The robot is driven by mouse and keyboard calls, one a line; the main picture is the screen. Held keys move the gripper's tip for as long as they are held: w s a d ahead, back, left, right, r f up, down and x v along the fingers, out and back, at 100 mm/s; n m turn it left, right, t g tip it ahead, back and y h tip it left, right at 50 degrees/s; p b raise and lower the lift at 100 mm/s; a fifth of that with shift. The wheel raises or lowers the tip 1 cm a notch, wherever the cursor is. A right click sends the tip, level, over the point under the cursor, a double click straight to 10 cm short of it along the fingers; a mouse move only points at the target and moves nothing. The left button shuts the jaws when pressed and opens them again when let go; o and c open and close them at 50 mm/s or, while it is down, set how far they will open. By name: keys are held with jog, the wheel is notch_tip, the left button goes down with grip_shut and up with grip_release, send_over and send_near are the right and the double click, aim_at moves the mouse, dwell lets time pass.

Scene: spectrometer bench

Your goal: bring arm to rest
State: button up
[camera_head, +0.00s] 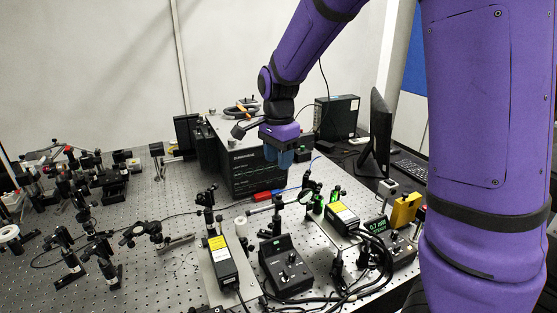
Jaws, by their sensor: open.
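My arm is purple with black joints, and it reaches from the upper right down to the middle of the bench. My gripper (279,157) has blue fingers and points down in front of the black spectrometer box (250,178). The gripper is open, and I see nothing held in it. It is above the bench top, but its exact height is hard to tell. A thick purple link of my arm hides the right side of the view.
The perforated optical bench (150,285) carries several optic mounts at left. Two yellow-labelled boxes, including one at front (222,262), a black controller (287,266) and cables crowd the front. A monitor (378,135) and keyboard (411,169) stand at right. Open air lies above the bench's left side.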

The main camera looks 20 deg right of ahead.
jog(key=s+d+r+n+t, duration=0.1)
jog(key=s+r+n, duration=0.3)
jog(key=s, duration=0.4)
jog(key=s+d+r+n+t, duration=0.1)
jog(key=s+r+n, duration=0.3)
jog(key=s, duration=0.5)
jog(key=s+d+r+n+t, duration=0.1)
jog(key=s+r+n+t, duration=0.2)
jog(key=s+n, duration=0.4)
jog(key=shift+s+d+r, duration=0.15)
jog(key=shift+s+r, duration=0.5)
jog(key=shift+r, duration=0.15)
